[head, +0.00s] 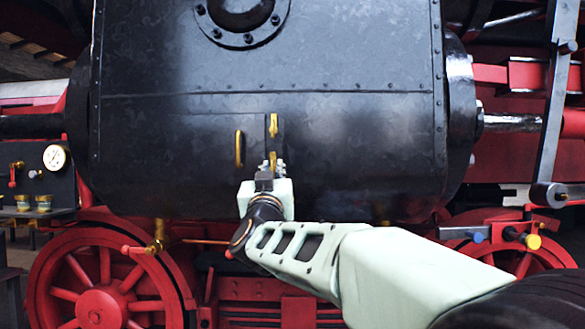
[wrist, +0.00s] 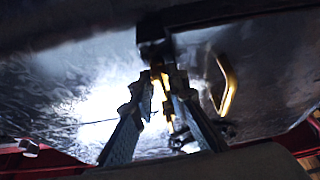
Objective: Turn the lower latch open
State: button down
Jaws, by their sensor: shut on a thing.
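The lower latch (head: 272,158) is a small yellow piece low on the black cylinder casing (head: 330,140). Only its top shows in the head view, above my gripper (head: 268,174). In the wrist view my two fingers (wrist: 160,95) close around the yellow latch (wrist: 158,72), which is partly hidden between them. My gripper is shut on it. The upper latch (head: 273,125) is yellow and upright, directly above the lower one along a dark vertical strip. How far the lower latch is turned cannot be told clearly.
A yellow handle (head: 239,148) stands upright on the casing just left of the latches; it also shows in the wrist view (wrist: 226,85). Red wheels (head: 98,300) and a brass valve (head: 155,240) are below left. A gauge panel (head: 38,180) is at far left.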

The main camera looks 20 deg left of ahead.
jog(key=shift+r+m+h, duration=0.15)
jog(key=shift+m+h, duration=0.25)
jog(key=shift+m, duration=0.4)
jog(key=c, duration=2.1)
grip_release()
jog(key=shift+n, duration=0.3)
